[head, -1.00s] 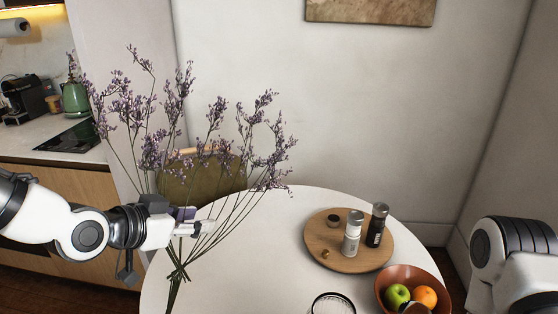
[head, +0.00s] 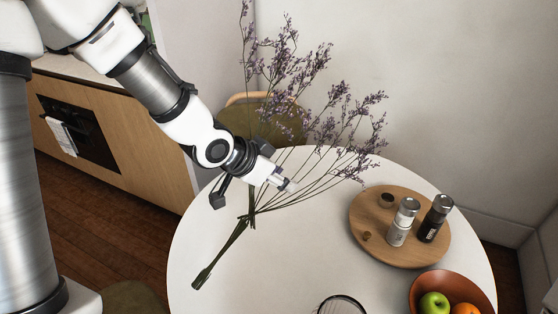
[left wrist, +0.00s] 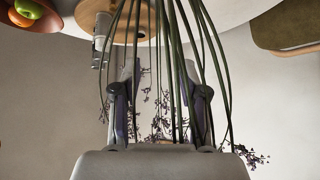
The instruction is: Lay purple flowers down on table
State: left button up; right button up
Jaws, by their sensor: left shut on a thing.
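The purple flowers (head: 290,65) are a loose bunch of long green stems with small purple blooms. My left gripper (head: 284,184) is shut on the stems around their middle. The blooms fan up and to the right, and the stem ends slant down to the lower left over the white round table (head: 225,285). I cannot tell whether the stem ends touch the tabletop. In the left wrist view the stems (left wrist: 178,60) run between the two fingers. My right gripper is not in view.
A round wooden board (head: 376,239) holds a white shaker (head: 402,225), a dark shaker (head: 434,222) and small items. A fruit bowl (head: 424,284) is at the lower right, a glass (head: 341,305) at the front edge. A chair (head: 265,118) stands behind. The table's left part is mostly clear.

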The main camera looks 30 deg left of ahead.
pick_arm(q)
notch_tip(320, 180, down, 19)
jog(key=g+y+p, duration=0.1)
jog(key=g+p, duration=0.1)
jog(key=g+y+p, duration=0.1)
jog(key=g+p, duration=0.1)
jog(key=g, duration=0.1)
jog(key=shift+w+y+p, duration=0.1)
jog(key=shift+y+p, duration=0.2)
jog(key=shift+p, duration=0.05)
jog(key=o, duration=1.3)
jog(key=shift+c, duration=0.2)
